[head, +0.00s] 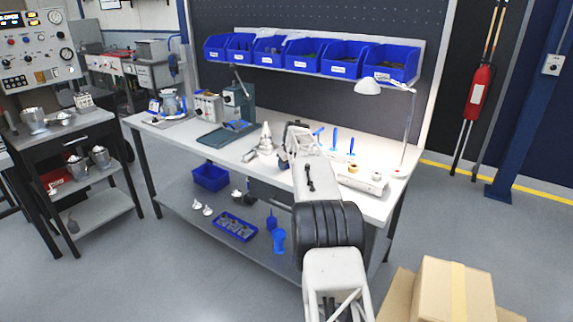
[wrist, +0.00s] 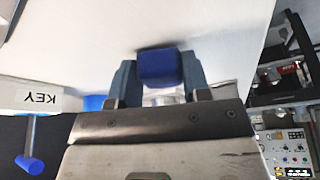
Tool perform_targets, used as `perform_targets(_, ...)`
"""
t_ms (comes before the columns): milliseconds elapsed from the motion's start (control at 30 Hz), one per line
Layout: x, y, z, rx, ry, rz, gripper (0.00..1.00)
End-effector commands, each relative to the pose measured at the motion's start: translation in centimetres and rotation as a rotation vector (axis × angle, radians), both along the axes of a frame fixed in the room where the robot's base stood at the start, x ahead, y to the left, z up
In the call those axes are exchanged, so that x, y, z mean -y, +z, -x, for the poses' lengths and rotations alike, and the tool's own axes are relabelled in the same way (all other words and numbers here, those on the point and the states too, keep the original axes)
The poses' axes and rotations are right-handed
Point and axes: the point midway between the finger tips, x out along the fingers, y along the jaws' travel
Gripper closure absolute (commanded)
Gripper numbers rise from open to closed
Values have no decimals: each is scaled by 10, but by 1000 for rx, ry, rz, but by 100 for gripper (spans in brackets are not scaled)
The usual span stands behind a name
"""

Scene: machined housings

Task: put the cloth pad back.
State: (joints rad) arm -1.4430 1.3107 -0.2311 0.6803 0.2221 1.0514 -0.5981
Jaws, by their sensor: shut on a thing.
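My gripper (wrist: 159,80) is shut on a dark blue, block-like piece (wrist: 159,68) in the wrist view, with one grey-blue finger on each side. The piece is close to a pale surface, and I cannot tell whether it touches. I cannot tell from its shape whether this is the cloth pad. In the head view my arm reaches over the white workbench (head: 385,190), and my fingertips and what they hold are hidden behind the wrist. No other cloth pad can be made out for sure.
Upright blue-handled pieces (head: 335,139) stand right of my wrist, near a lamp (head: 369,87). A white block labelled KEY (wrist: 40,98) is at left in the wrist view. Blue bins (head: 343,58) hang above. Cardboard boxes (head: 440,292) stand in front.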

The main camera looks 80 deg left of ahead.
Motion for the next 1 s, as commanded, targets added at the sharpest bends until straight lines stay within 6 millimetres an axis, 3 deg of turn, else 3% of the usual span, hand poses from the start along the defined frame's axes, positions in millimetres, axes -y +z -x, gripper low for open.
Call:
perform_targets(433, 0, -2, 0, 0, 0, -1, 82)
perform_targets(467, 0, -2, 0, 0, 0, -1, 52)
perform_targets(600, 0, -2, 0, 0, 0, -1, 31)
perform_targets(1000, 0, 1, 0, 0, 0, -2, 31)
